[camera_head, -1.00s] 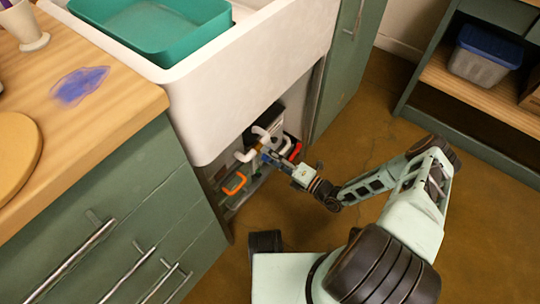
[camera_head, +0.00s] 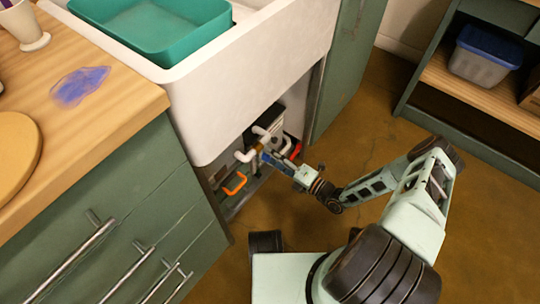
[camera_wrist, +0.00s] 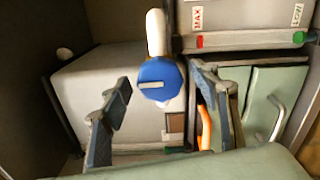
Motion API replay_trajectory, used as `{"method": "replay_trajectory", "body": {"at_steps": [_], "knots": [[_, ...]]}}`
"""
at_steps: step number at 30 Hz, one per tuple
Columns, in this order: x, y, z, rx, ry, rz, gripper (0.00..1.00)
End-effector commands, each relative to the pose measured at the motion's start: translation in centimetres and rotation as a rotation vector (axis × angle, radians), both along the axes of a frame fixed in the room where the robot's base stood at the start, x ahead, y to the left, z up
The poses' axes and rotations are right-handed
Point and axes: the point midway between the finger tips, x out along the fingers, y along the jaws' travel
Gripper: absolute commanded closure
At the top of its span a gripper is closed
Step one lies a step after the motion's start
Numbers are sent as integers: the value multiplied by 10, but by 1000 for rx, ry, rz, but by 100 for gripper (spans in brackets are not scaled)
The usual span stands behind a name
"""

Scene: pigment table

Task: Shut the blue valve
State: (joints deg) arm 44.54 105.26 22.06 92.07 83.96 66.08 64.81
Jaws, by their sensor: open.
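The blue valve (camera_wrist: 160,78) shows in the wrist view as a round blue knob with a pale bar across its face. The bar lies nearly level, slightly tilted. My gripper (camera_wrist: 160,92) is open, with one dark finger on each side of the knob and visible gaps between. In the head view, my gripper (camera_head: 274,158) reaches into the opening under the sink, by the white pipes (camera_head: 246,155). I cannot clearly make out the valve there, as the gripper covers much of that spot.
A white sink (camera_head: 240,80) overhangs the opening. An orange handle (camera_head: 235,184) is left of my gripper. In the wrist view, a grey box (camera_wrist: 255,27) marked MAX and LOW is at upper right. Green cabinets (camera_head: 115,215) flank the opening; the floor (camera_head: 390,110) behind my arm is clear.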

Motion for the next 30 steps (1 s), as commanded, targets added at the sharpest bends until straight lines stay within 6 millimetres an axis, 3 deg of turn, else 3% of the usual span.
{"method": "replay_trajectory", "body": {"at_steps": [12,30], "knots": [[-38,-49,0,0,0,-1,44],[-41,-53,0,2,0,-1,44]]}}
